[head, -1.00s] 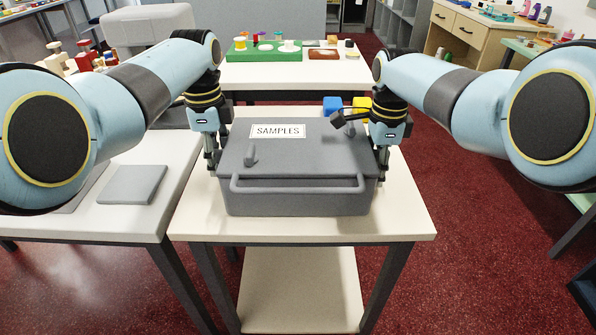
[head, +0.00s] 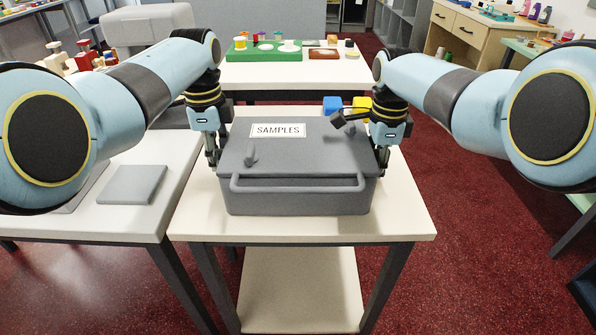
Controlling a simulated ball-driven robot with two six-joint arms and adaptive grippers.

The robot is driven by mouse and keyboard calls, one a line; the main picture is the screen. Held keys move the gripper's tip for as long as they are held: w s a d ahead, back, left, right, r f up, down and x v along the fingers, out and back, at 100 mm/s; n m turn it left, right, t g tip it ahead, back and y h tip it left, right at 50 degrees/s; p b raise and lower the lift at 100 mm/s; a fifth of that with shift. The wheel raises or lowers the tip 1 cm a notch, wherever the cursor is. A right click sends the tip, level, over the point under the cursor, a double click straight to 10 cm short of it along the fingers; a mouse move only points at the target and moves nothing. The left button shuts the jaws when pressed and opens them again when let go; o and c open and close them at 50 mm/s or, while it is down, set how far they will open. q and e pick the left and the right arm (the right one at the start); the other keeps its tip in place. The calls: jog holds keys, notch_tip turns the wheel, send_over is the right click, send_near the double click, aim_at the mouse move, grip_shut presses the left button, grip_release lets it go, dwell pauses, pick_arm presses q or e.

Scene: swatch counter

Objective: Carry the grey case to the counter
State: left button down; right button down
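The grey case (head: 300,198) sits closed and level on a white-topped table (head: 408,222). It has a white SAMPLES label (head: 278,130) on its lid and a bar handle along its near side. My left gripper (head: 212,158) points down at the case's left end. My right gripper (head: 383,160) points down at its right end. Both are at or very close to the case's ends. The fingertips are small and partly hidden, so I cannot tell whether they are closed on anything.
A white table (head: 340,76) stands ahead with a green tray (head: 262,56) and small items on it. A white table on the left (head: 110,222) holds a grey flat pad (head: 134,185). Blue (head: 332,105) and yellow (head: 362,103) items lie behind the case. Red floor is open at right.

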aim_at(379, 148)
pick_arm(q)
jog(key=shift+r, duration=0.15)
pick_arm(e)
jog(key=shift+w+r, duration=0.1)
jog(key=shift+r, duration=0.15)
